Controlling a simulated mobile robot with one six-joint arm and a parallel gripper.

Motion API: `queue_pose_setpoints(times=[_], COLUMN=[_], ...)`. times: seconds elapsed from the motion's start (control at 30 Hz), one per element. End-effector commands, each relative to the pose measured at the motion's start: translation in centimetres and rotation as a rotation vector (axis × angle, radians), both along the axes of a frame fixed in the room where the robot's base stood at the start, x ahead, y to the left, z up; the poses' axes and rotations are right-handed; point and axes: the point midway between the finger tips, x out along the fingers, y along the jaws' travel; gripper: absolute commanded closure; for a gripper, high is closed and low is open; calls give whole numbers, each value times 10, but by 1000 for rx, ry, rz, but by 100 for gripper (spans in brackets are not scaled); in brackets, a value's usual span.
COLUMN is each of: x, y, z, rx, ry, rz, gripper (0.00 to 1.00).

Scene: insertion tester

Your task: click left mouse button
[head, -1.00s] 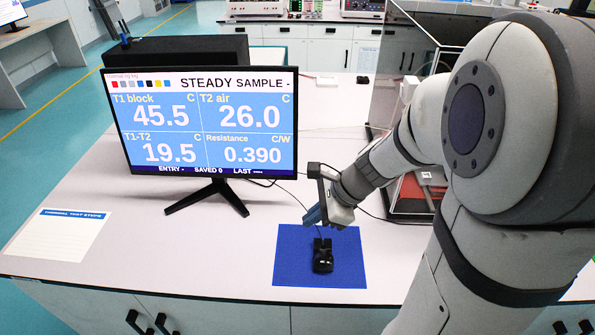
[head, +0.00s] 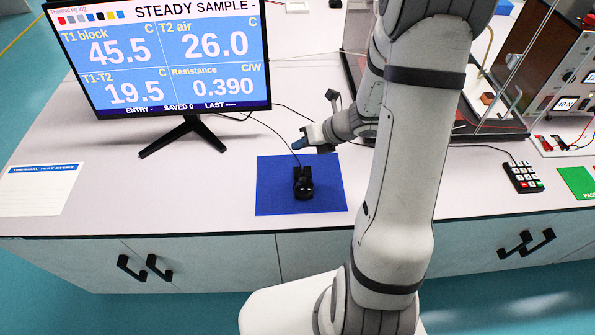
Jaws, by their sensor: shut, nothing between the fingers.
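A black computer mouse (head: 303,184) lies on a blue mat (head: 275,200) near the front of the bench. The monitor (head: 165,62) behind shows "STEADY SAMPLE", 45.5, 26.0, 19.5 and 0.390, with "SAVED 0" along the bottom.
A step sheet (head: 38,190) lies at the left. A black keypad (head: 522,177) and a green card (head: 578,183) lie at the right. A clear-walled rig (head: 480,122) stands behind my arm. The bench is bare between sheet and mat.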

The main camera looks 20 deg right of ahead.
Motion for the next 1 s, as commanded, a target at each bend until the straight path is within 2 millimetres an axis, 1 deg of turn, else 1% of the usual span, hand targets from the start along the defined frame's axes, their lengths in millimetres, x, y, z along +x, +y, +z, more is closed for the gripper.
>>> queue_pose_setpoints(times=[0.17, 0.5, 0.63, 0.8, 1.0], x=[0, 0, 0, 0, 0], y=[0, 1, 1, 1, 1], z=[-16, -64, -79, -87, -86], rx=[-1, 0, -1, -1, -1], ry=[0, 0, 0, 0, 0], rz=[1, 2, 3, 4, 4], gripper=[100, 100, 100, 100, 100])
